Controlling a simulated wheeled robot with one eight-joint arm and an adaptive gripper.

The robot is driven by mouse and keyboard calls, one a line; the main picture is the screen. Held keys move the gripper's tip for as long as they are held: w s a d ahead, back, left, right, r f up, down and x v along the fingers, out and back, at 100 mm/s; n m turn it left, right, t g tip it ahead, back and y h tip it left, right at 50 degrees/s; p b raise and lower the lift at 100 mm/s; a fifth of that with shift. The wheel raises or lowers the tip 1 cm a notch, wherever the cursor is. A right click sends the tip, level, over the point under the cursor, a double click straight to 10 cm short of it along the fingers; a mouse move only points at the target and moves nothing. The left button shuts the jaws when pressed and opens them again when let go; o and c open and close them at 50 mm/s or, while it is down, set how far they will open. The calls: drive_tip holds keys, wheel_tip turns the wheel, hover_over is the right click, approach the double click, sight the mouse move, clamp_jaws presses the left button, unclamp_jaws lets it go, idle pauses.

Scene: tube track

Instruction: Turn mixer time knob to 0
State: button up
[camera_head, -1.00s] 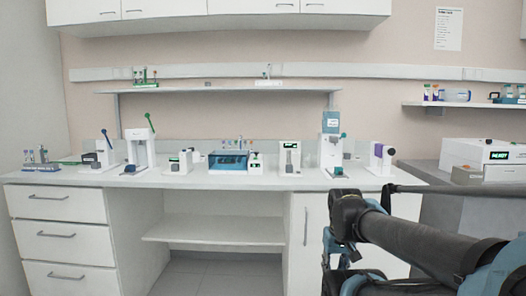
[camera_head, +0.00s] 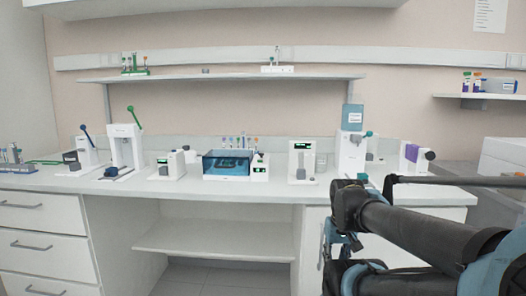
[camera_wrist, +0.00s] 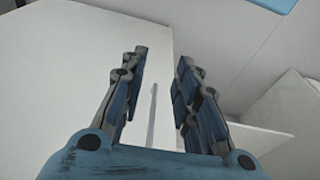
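Several white machines stand on the bench, and I cannot tell for sure which is the mixer. A small white machine (camera_head: 163,166) with a green display and a grey part is left of a blue-lidded box (camera_head: 228,165). A white control unit with a green display (camera_head: 259,168) adjoins the box's right side. A taller white machine with a display and a grey part (camera_head: 301,161) stands further right. Knob markings are too small to read. My gripper (camera_wrist: 163,72) is open and empty in the wrist view, facing white cabinet fronts, apart from all the machines.
White lever machines (camera_head: 125,148) stand at the left, and a taller machine with a blue top (camera_head: 350,152) at the right. A purple-fronted device (camera_head: 411,153) is near the right end. Cabinets and drawers (camera_head: 40,213) are below the bench top, with an open bay between. A shelf (camera_head: 205,78) hangs above.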

drive_tip(key=shift+w+a, duration=0.1)
drive_tip(key=shift+a, duration=0.1)
wheel_tip(320, 180, up, 41)
drive_tip(key=m+t, duration=0.2)
hover_over(261, 155)
drive_tip(key=s+a, duration=0.1)
drive_tip(key=s, duration=0.5)
drive_tip(key=shift+h, duration=0.3)
drive_tip(key=x, duration=1.6)
drive_tip(key=shift+w+d+f, duration=0.1)
drive_tip(key=shift+w+f, duration=0.05)
drive_tip(key=shift+w, duration=0.25)
clamp_jaws()
